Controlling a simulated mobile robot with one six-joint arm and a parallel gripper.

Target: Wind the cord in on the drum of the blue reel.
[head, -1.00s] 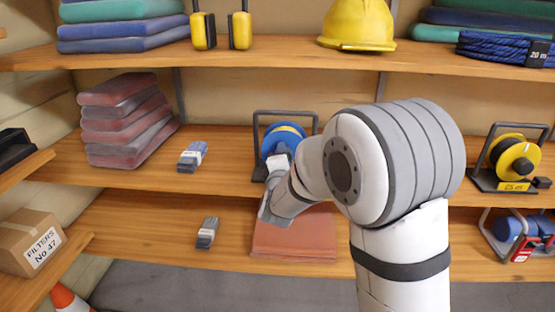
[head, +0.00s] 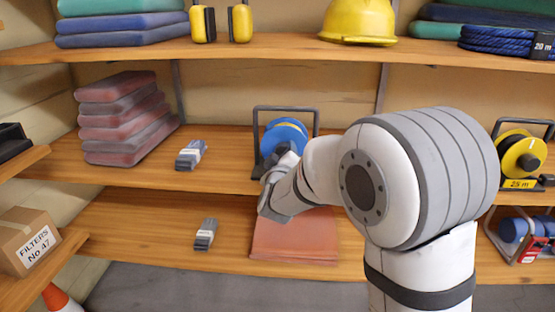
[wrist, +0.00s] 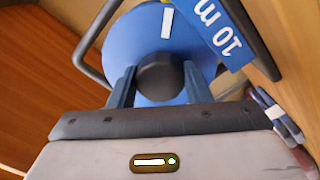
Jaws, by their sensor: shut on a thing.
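The blue reel (head: 287,132) stands in its dark frame on the middle shelf, and my wrist partly hides it in the head view. In the wrist view its blue disc (wrist: 205,50) faces me, with a white mark near the top and a round dark knob (wrist: 160,74) at the middle. My gripper (wrist: 158,82) has one finger on each side of this knob and is shut on it. In the head view my gripper (head: 281,152) is at the front of the reel. The cord cannot be made out.
A blue "10 m" label (wrist: 216,28) and the frame bar (wrist: 95,35) are close to my gripper. A yellow reel (head: 520,155) stands far right. A red pad stack (head: 125,115) and a small grey bundle (head: 191,155) are to the left. Red-brown pads (head: 293,235) lie below.

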